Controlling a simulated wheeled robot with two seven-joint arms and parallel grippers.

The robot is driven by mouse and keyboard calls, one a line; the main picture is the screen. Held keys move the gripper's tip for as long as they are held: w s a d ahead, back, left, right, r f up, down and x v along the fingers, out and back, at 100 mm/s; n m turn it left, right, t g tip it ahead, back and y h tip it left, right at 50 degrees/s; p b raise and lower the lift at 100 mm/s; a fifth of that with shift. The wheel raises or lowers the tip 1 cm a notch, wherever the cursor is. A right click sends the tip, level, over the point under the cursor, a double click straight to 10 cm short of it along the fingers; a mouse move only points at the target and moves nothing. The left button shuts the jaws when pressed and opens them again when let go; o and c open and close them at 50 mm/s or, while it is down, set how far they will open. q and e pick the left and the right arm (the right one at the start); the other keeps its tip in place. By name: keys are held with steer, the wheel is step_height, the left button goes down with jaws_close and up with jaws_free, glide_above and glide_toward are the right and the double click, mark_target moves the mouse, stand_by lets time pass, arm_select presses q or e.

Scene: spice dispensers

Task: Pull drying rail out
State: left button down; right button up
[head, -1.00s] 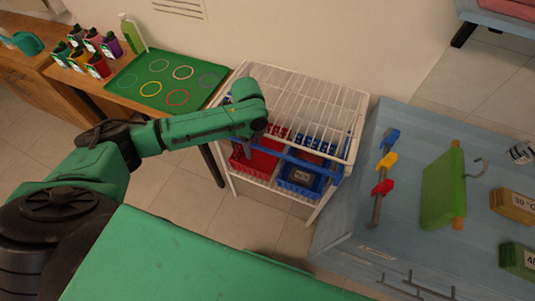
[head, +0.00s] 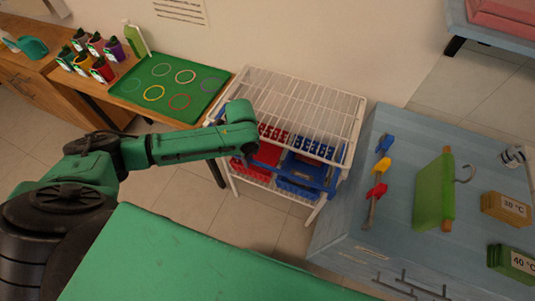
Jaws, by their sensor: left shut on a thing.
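The white wire rack (head: 300,98) stands against the wall, with a slatted top shelf. A blue rail (head: 318,162) runs along its front, below the top shelf, and its left stretch is hidden behind my arm. My left gripper (head: 246,158) is at the rack's front left, shut on the blue rail. Its fingers are mostly hidden by my wrist. Red and blue baskets sit lower in the rack; the blue basket (head: 296,188) shows under the rail. My right gripper is not in view.
A wooden table to the left holds a green tray (head: 190,70) with coloured rings, several small pots and a green bottle (head: 136,40). A blue cabinet (head: 400,215) stands close on the right with a green roller and blocks. Floor is free in front of the rack.

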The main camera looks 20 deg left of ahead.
arm_select(q)
steer(key=s+p, duration=0.5)
steer(key=s, duration=0.6)
steer(key=shift+s+a, duration=0.3)
steer(key=shift+a, duration=0.05)
steer(key=shift+c, duration=2)
jaws_free()
step_height(320, 180, up, 7)
